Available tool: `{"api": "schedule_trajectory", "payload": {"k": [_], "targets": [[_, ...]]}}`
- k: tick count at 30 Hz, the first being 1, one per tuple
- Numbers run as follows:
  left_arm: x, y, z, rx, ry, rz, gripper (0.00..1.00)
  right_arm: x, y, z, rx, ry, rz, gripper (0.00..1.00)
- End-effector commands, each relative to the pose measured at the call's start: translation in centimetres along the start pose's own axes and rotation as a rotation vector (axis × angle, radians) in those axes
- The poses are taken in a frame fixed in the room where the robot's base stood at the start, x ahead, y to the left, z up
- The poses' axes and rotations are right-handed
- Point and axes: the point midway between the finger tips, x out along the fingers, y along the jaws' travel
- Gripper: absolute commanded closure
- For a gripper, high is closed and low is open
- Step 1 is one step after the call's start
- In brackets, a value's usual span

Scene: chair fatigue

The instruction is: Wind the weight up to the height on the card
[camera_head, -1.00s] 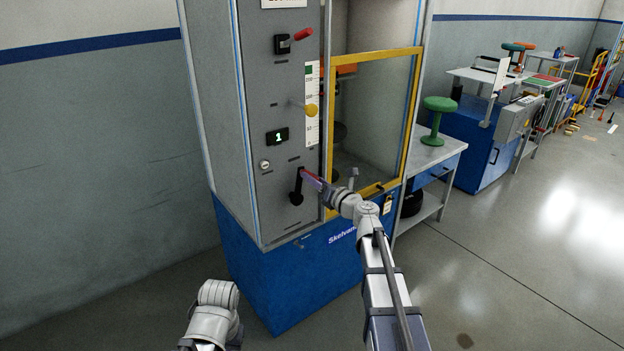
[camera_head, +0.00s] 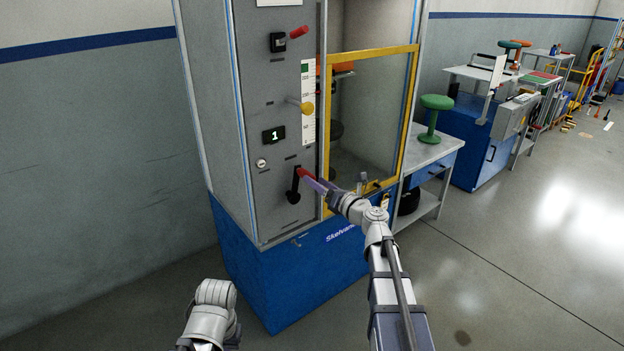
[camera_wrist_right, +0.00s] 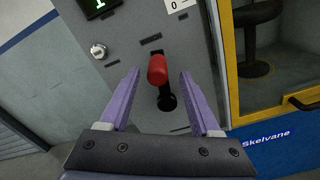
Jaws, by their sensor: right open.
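The machine's grey front panel (camera_head: 272,215) carries a black crank with a red handle (camera_head: 303,173), which also shows in the right wrist view (camera_wrist_right: 157,70). My right gripper (camera_head: 312,180) is open at the crank. In the right wrist view its two purple fingers (camera_wrist_right: 155,88) stand on either side of the red handle, with gaps to both. A white scale strip (camera_head: 308,110) with a green mark at its top and a yellow knob (camera_head: 306,107) sit above the crank. A small display (camera_head: 274,135) reads 1. My left arm shows at the bottom left; its fingers are not visible.
A yellow-framed clear door (camera_head: 370,120) stands right of the panel, with a dark shape behind it. A bench (camera_head: 436,150) with a green stool (camera_head: 435,118) stands to the right. Open floor lies at right.

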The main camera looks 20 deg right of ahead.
Motion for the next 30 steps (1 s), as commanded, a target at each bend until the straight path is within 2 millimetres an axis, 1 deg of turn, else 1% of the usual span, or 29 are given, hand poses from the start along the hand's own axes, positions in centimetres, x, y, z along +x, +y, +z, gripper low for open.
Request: {"api": "schedule_trajectory", "payload": {"k": [1,3,7,10,20,22,23,26,29,30], "targets": [[0.0,0.0,0.0,0.000,0.000,0.000,1.00,-1.3,0.1,-0.1,0.000,-0.001,-0.002,0.36],[0.0,0.0,0.0,0.000,0.000,0.000,1.00,-2.4,0.1,-0.1,0.000,-0.001,-0.003,0.36],[0.0,0.0,0.0,0.000,0.000,0.000,1.00,-3.8,0.0,0.0,0.000,-0.001,-0.002,0.36],[0.0,0.0,0.0,0.000,0.000,0.000,1.00,-4.0,0.0,0.0,0.000,0.000,-0.001,0.36],[0.0,0.0,0.0,0.000,0.000,0.000,1.00,-3.9,-0.1,0.0,-0.001,0.000,-0.001,0.36],[-0.2,0.0,0.0,0.000,0.000,0.000,1.00,-3.8,0.4,-0.1,-0.016,0.009,0.005,0.36],[-0.5,-0.1,0.0,0.000,0.000,0.000,1.00,-3.7,0.8,-0.2,-0.036,0.020,0.012,0.36],[-2.1,-0.2,0.1,0.000,0.000,0.000,1.00,-3.0,4.2,-1.4,-0.193,0.102,0.067,0.36],[-4.8,-0.5,0.3,0.000,0.000,0.000,1.00,-2.6,9.8,-4.3,-0.496,0.247,0.194,0.36],[-6.1,-0.6,0.4,0.000,0.000,0.000,1.00,-2.7,12.3,-5.8,-0.647,0.313,0.268,0.36]]}}
